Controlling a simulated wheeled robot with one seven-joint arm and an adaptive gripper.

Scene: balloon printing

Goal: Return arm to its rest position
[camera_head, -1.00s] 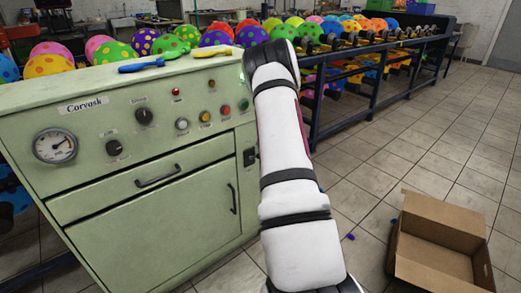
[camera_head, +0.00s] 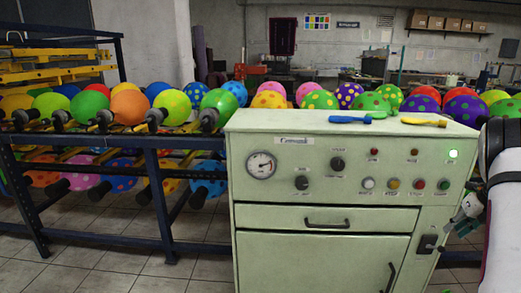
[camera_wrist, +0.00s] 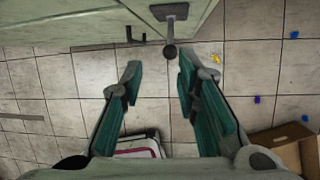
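My gripper (camera_wrist: 157,72) is open in the wrist view. Its two teal-padded fingers are spread with nothing between them, and bare floor tiles show below. In the camera_head view my arm (camera_head: 503,225) stands at the right edge, just right of the green control cabinet (camera_head: 325,250). Part of my gripper shows low beside the cabinet's right side; its fingertips are not clear there. In the wrist view a dark lever with a round knob (camera_wrist: 170,50) on the cabinet side lies just ahead of the fingertips.
A blue tool (camera_head: 352,118) and a yellow tool (camera_head: 423,122) lie on the cabinet top. Racks of balloons stand left and behind. A cardboard box (camera_wrist: 302,143) is on the floor at lower right in the wrist view. Small blue bits and a yellow one lie on the tiles.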

